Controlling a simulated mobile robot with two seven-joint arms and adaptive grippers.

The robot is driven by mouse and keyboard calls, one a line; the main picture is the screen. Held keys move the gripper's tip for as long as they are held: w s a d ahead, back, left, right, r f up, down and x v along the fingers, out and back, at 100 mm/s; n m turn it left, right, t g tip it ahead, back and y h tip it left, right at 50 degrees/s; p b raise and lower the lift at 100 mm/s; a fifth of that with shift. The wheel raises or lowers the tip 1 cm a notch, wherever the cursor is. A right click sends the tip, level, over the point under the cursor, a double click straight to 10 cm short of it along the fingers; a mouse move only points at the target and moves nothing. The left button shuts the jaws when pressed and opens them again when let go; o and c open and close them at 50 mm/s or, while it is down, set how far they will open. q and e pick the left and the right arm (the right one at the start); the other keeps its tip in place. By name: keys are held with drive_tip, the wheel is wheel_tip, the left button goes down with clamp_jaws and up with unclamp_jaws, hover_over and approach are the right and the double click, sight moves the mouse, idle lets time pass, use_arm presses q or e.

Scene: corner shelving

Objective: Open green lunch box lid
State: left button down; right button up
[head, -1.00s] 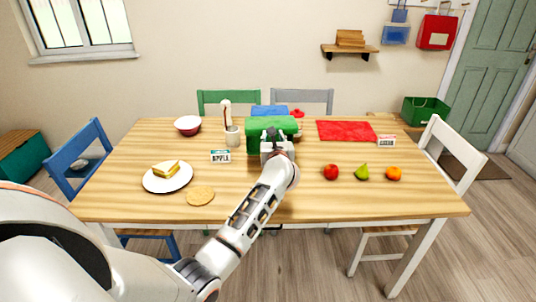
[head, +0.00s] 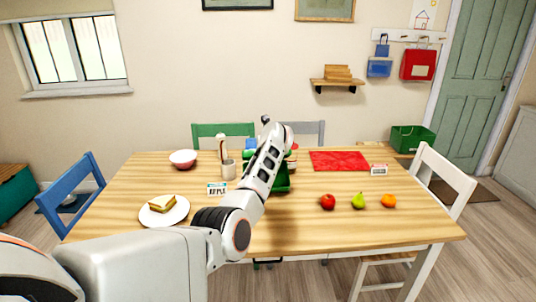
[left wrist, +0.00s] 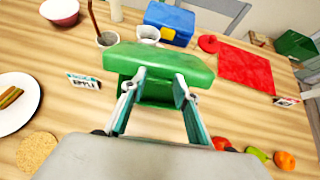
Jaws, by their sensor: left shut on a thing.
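The green lunch box (head: 284,183) stands mid-table, mostly hidden behind my left arm in the head view. In the left wrist view its green lid (left wrist: 155,60) spans the space just beyond my left gripper (left wrist: 160,84). The two fingers are at the lid's near edge, one on each side of a darker green part. My left gripper is shut on the lid. The arm hides the fingers in the head view, so how far the lid is tilted is unclear there. My right gripper is in neither view.
A cup (head: 228,169) and an apple label (head: 217,189) stand left of the box. A blue box (left wrist: 170,23) is behind it. A red mat (head: 338,161) lies at right. An apple (head: 327,202), a pear (head: 358,201) and an orange (head: 388,201) lie at front right.

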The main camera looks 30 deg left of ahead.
use_arm(q)
drive_tip(key=shift+a, duration=0.1)
drive_tip(key=shift+w, duration=0.1)
idle(0.7)
drive_tip(key=c, duration=1.5)
unclamp_jaws()
drive_tip(key=shift+v, duration=3.75)
